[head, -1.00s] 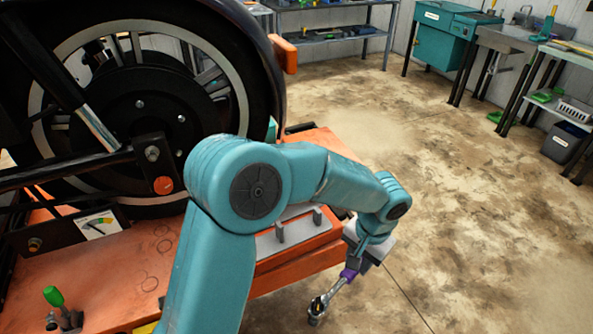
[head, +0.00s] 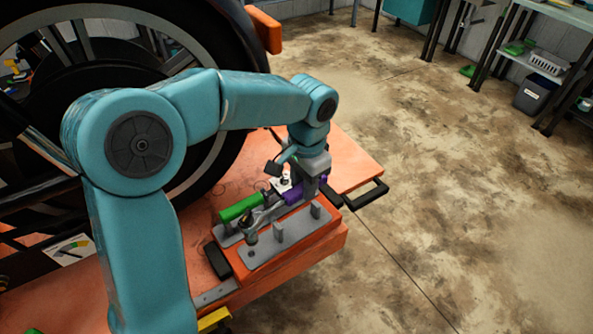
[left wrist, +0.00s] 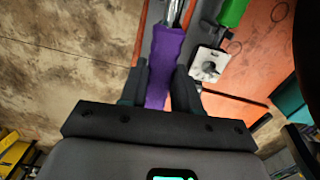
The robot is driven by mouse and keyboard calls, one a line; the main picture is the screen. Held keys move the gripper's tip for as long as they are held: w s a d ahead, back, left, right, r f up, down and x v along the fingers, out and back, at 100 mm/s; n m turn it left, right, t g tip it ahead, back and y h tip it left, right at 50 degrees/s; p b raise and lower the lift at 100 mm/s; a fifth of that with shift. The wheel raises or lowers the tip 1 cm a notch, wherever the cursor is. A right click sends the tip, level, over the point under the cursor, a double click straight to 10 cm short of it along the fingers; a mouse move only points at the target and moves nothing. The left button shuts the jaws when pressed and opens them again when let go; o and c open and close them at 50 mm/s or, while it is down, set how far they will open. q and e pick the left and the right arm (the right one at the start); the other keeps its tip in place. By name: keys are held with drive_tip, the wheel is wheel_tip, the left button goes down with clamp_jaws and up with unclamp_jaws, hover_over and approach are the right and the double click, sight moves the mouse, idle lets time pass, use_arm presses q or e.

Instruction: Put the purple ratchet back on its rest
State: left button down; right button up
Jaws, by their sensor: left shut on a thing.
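The purple ratchet (head: 293,197) is in my left gripper (head: 311,187), which is shut on its handle. Its metal shaft and head point to the lower left, over the grey rest plate (head: 263,252) with upright posts on the orange bench. I cannot tell whether the ratchet touches the rest. In the left wrist view the purple handle (left wrist: 166,62) lies between the two dark fingers of the gripper (left wrist: 161,88), and the metal shaft leaves at the top. My right gripper is in neither view.
A green-handled tool (head: 239,208) lies beside the ratchet at the back of the rest. A small whitish plate with a knob (left wrist: 208,65) is close by. A black handle (head: 365,194) sticks out at the bench's right. A large wheel (head: 200,40) stands behind.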

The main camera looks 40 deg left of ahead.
use_arm(q)
drive_tip(key=shift+s+a+r+m, duration=0.3)
drive_tip(key=shift+a+r, duration=0.2)
drive_tip(key=shift+r, duration=0.2)
drive_tip(key=shift+w+d+f, duration=0.15)
drive_tip(key=shift+d, duration=0.1)
drive_tip(key=shift+w+f+b, duration=0.1)
drive_tip(key=shift+f+b, duration=0.15)
drive_tip(key=shift+b, duration=0.1)
drive_tip(key=shift+s+a+f+b, duration=0.15)
drive_tip(key=shift+s+f+b, duration=0.1)
drive_tip(key=shift+f+b, duration=0.25)
drive_tip(key=shift+f, duration=0.3)
drive_tip(key=shift+w+d+f+b, duration=0.15)
drive_tip(key=shift+d+f+b, duration=0.1)
drive_tip(key=shift+f+b, duration=0.45)
drive_tip(key=shift+a+f+b, duration=0.2)
drive_tip(key=shift+f+b, duration=0.3)
drive_tip(key=shift+r, duration=0.2)
drive_tip(key=shift+f, duration=0.45)
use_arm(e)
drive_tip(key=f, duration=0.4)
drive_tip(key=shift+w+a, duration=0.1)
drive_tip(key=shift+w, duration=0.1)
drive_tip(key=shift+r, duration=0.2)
